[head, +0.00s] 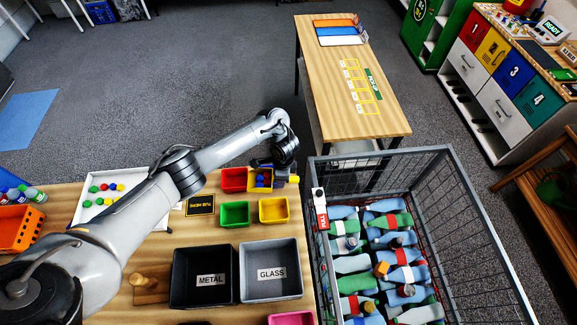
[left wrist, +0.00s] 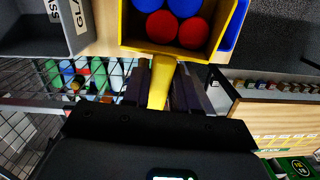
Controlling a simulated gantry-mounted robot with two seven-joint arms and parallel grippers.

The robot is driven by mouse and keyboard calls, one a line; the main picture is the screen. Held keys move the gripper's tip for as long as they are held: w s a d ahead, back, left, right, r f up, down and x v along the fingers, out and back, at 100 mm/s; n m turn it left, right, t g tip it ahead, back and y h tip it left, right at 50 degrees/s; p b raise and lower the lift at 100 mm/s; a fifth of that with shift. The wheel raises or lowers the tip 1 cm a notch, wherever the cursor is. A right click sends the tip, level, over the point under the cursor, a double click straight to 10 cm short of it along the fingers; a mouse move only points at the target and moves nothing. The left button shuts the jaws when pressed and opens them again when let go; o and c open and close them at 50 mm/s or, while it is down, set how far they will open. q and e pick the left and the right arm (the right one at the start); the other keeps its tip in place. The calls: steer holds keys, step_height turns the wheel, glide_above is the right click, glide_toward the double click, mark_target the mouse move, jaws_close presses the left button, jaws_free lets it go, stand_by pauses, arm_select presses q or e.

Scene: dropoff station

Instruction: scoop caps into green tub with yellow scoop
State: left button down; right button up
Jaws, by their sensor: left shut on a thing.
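The yellow scoop (left wrist: 160,82) is gripped by its handle in my left gripper (head: 286,166), with the dark fingers on either side. Its box-shaped bowl holds several caps; blue caps (left wrist: 184,7) and red caps (left wrist: 162,27) show in the left wrist view. In the head view the scoop (head: 278,187) is over the back row of tubs, right of the red tub (head: 233,180). The green tub (head: 235,214) stands in front of the red one and looks empty. A white tray (head: 88,211) at the left holds loose green, yellow, red and blue caps (head: 104,188). My right gripper is not in view.
An empty yellow tub (head: 273,210) stands right of the green one. A blue tub edge (left wrist: 236,27) shows beside the scoop. Metal (head: 203,299) and glass (head: 271,291) bins stand in front. A wire cage (head: 487,239) of bottles is at the right.

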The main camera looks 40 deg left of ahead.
arm_select(q)
steer(key=s+f+b, duration=0.4)
steer(key=s+f, duration=0.2)
steer(key=f, duration=0.6)
steer(key=shift+s+a+f+b, duration=0.2)
steer(key=shift+a+f+b, duration=0.05)
steer(key=shift+a+b, duration=0.1)
steer(key=a+r+t+h+b, duration=0.1)
steer(key=s+r+t+h, duration=0.1)
steer(key=h, duration=0.1)
steer(key=s+a+r+t+h+b, duration=0.1)
steer(key=t+h, duration=0.1)
steer(key=shift+a+r+b, duration=0.3)
steer(key=shift+s, duration=0.1)
